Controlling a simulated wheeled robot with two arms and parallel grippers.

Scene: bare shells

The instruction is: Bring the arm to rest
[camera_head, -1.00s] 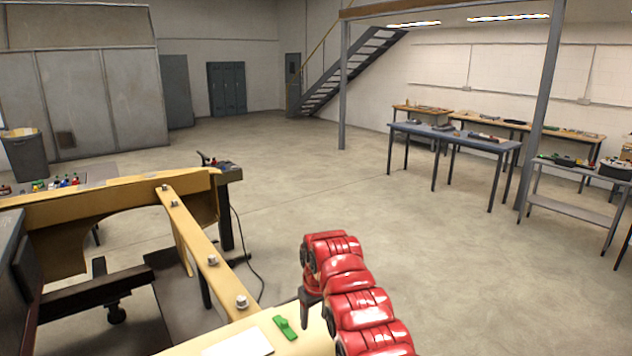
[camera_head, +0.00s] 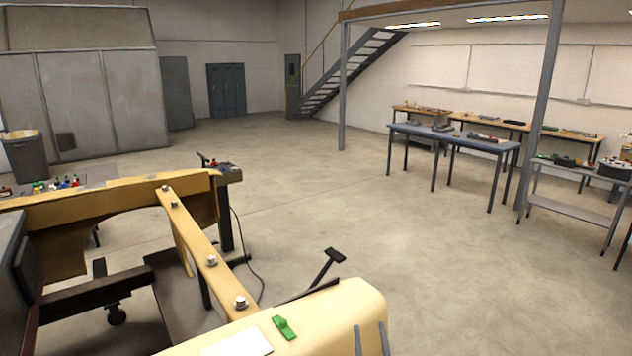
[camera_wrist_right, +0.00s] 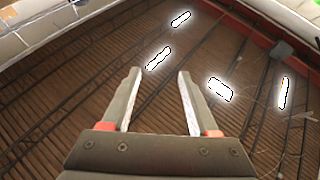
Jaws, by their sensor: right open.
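The tips of my right gripper (camera_head: 371,328) show at the bottom edge of the head view, in front of the rounded end of a cream-yellow body part. Two grey fingers point up and stand apart. In the right wrist view the gripper (camera_wrist_right: 158,72) is open, with nothing between its fingers. It faces a brown ribbed ceiling (camera_wrist_right: 60,105) with several bright lamps. The rest of the right arm is out of the head view. My left gripper is not in view.
The cream-yellow body part (camera_head: 345,305) carries a green clip (camera_head: 284,327) and a white sheet (camera_head: 236,344). A yellow beam with bolts (camera_head: 190,225) runs behind it. A blue-grey table (camera_head: 455,138) stands farther back. The floor (camera_head: 400,235) between is clear.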

